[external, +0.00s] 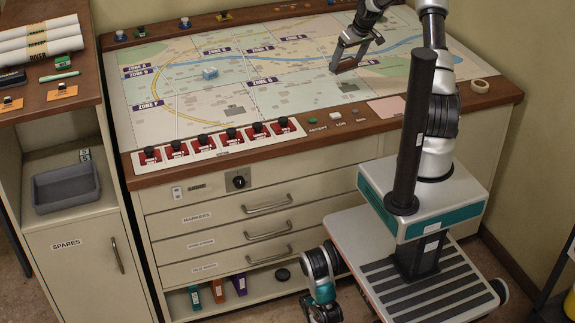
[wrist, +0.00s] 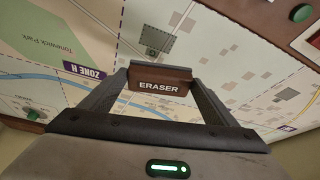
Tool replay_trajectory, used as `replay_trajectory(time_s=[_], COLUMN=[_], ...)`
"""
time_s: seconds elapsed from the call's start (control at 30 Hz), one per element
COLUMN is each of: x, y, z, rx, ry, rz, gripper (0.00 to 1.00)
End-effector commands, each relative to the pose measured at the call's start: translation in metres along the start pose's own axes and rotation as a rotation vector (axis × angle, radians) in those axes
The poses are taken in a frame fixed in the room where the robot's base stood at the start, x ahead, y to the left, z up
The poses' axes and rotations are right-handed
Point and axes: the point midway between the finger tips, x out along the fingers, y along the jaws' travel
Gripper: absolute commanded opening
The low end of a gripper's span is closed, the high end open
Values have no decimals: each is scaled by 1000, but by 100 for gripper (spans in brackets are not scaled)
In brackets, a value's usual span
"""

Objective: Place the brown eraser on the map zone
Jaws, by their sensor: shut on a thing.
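My gripper (external: 349,58) is shut on the brown eraser (external: 346,66), over the right part of the map (external: 290,82). In the wrist view, the eraser (wrist: 160,80), with its white "ERASER" lettering, sits between the two fingers of my gripper (wrist: 160,84). The map (wrist: 225,35) lies beneath it, with a purple "ZONE H" label (wrist: 84,70) to the left of the eraser. I cannot tell whether the eraser touches the map.
A tape roll (external: 479,86) sits at the right rim. The map's middle is mostly clear.

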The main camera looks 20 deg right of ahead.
Motion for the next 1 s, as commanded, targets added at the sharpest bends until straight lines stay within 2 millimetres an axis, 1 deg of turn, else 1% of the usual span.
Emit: replay_trajectory(time_s=[0.03, 0.1, 0.33, 0.53, 0.8, 0.93, 0.97, 1.0], x=[11, 21, 38, 64, 66, 70, 69, 68], y=[-1, -1, -1, -1, 0, 0, 0, 0], z=[5, 8, 15, 26, 26, 28, 28, 28], rx=[-1, -1, -1, 0, 0, 0, 0, 0], ry=[-3, -1, -1, -2, 1, 0, 0, 0], rz=[-2, -2, 0, 0, 1, 1, 1, 1], gripper=[59, 59, 59, 59, 59, 59, 86, 93])
